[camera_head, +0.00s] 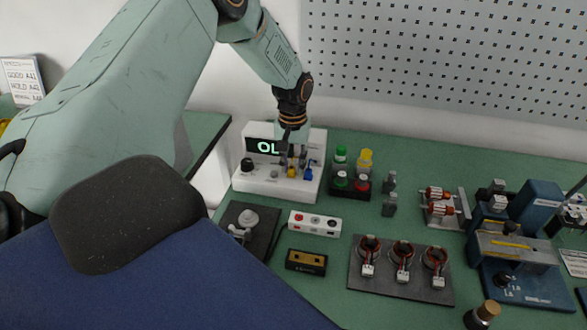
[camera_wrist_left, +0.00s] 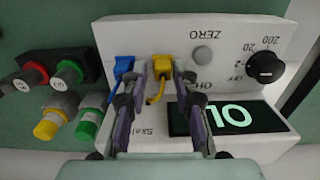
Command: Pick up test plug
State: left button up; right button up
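A yellow plug (camera_head: 291,171) and a blue plug (camera_head: 308,174) sit in the front of a white meter (camera_head: 262,185) whose display reads OL. In the left wrist view the yellow plug (camera_wrist_left: 162,66) has a yellow lead, and the blue plug (camera_wrist_left: 123,67) is just left of it. My left gripper (camera_head: 293,157) is over the meter, pointing down. In the left wrist view its fingers (camera_wrist_left: 157,92) are apart, with the yellow plug in line with the gap between them. I cannot tell whether either finger touches a plug. My right gripper is not in view.
Right of the meter stands a black block (camera_head: 351,184) with green, red and yellow terminals. In front are a white box (camera_head: 315,222), a black-yellow box (camera_head: 306,262) and a dark mat (camera_head: 385,284) with three wired coils. A blue machine (camera_head: 530,285) stands at right.

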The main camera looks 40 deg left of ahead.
aim_at(292, 166)
pick_arm(q)
jog(key=shift+s+a, duration=0.35)
jog(key=shift+c, duration=0.6)
jog(key=shift+r, duration=0.1)
jog(key=shift+c, duration=0.7)
jog(key=shift+w+d, duration=0.3)
jog(key=shift+d, duration=0.1)
grip_shut()
jog(key=shift+s+a, duration=0.2)
jog(key=shift+a, duration=0.05)
jog(key=shift+w+r, duration=0.1)
jog(key=shift+r, duration=0.25)
notch_tip(292, 166, up, 9)
jog(key=p, duration=0.1)
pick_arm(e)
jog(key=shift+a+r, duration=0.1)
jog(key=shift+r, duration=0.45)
pick_arm(q)
jog(key=shift+d+r, duration=0.1)
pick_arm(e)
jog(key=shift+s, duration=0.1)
